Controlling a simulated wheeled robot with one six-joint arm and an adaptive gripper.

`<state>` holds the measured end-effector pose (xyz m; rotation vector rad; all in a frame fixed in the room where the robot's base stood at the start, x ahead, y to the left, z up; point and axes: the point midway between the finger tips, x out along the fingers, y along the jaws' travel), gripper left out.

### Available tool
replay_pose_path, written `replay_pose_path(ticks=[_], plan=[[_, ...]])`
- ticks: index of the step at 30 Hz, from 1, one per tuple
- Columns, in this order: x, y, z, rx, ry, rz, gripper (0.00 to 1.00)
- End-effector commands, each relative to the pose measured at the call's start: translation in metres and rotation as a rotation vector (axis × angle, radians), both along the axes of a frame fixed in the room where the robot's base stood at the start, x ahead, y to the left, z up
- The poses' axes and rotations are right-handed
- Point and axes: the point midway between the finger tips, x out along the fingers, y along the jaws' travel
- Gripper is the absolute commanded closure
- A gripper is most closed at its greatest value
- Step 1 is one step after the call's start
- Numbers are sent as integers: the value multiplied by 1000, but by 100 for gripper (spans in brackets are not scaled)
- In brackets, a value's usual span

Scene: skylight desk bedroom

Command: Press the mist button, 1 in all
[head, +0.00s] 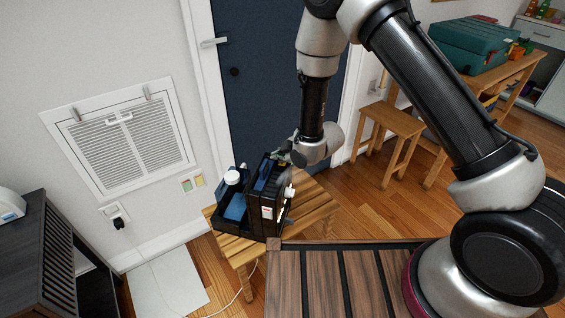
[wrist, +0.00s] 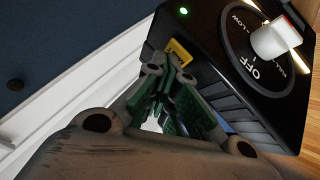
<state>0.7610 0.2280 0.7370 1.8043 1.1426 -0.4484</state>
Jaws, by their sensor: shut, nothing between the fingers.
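A black device (head: 268,208) stands on a slatted wooden bench. Its panel (wrist: 215,50) fills the upper right of the wrist view, with a white knob (wrist: 276,38) on a dial marked OFF and LOW, a lit green light (wrist: 183,11) and a yellow label (wrist: 178,51). My gripper (wrist: 170,85) is shut and empty, its green-padded fingertips close in front of the panel just below the yellow label. Contact cannot be told. I cannot make out a mist button; the fingers hide part of the panel. In the head view my gripper (head: 281,156) is at the device's top.
A black caddy (head: 229,222) with blue items and a white-capped bottle (head: 232,177) stands left of the device. The bench (head: 311,206) has bare slats to the right. A dark blue door (head: 262,90) is behind, and a wood-topped surface (head: 330,285) is in front.

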Motion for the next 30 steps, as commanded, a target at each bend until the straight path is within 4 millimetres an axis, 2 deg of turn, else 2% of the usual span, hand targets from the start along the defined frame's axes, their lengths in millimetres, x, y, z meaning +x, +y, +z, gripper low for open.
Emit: replay_pose_path(ticks=[8, 16, 26, 30], plan=[[0, 0, 2, -1, 1, 0, 100], [-1, 0, 14, 0, 1, 1, 100], [0, 0, 16, 0, 0, 0, 100], [0, 0, 28, 0, -1, 0, 100]])
